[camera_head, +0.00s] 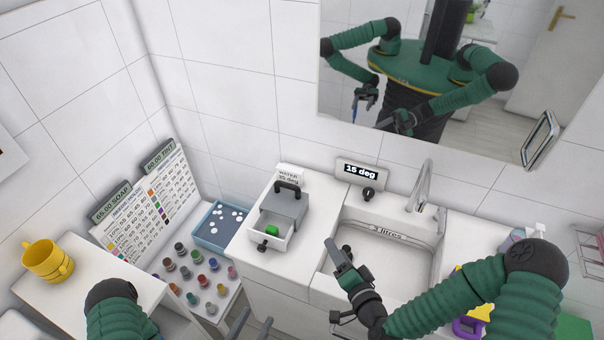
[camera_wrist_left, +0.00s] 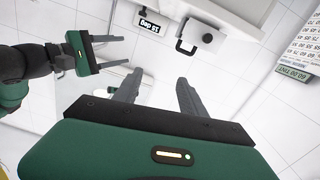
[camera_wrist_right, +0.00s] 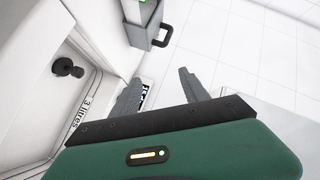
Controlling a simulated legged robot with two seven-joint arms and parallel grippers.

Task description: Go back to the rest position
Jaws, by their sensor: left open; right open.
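My left gripper (camera_head: 250,322) shows only as two dark fingertips at the bottom edge of the head view. In the left wrist view its fingers (camera_wrist_left: 157,88) are spread and hold nothing. My right gripper (camera_head: 339,246) is open and empty in front of the sink's left part. Its fingers (camera_wrist_right: 158,85) are apart in the right wrist view. The right gripper also shows open in the left wrist view (camera_wrist_left: 120,50). Most of my left arm is below the head view.
A grey box (camera_head: 287,206) with an open drawer holding a green item (camera_head: 272,231) stands left of the sink (camera_head: 430,268). A tap (camera_head: 422,190) rises behind it. A yellow mug (camera_head: 47,261), several coloured bottles (camera_head: 190,299) and a blue tray (camera_head: 205,239) are at left. A mirror (camera_head: 470,130) reflects me.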

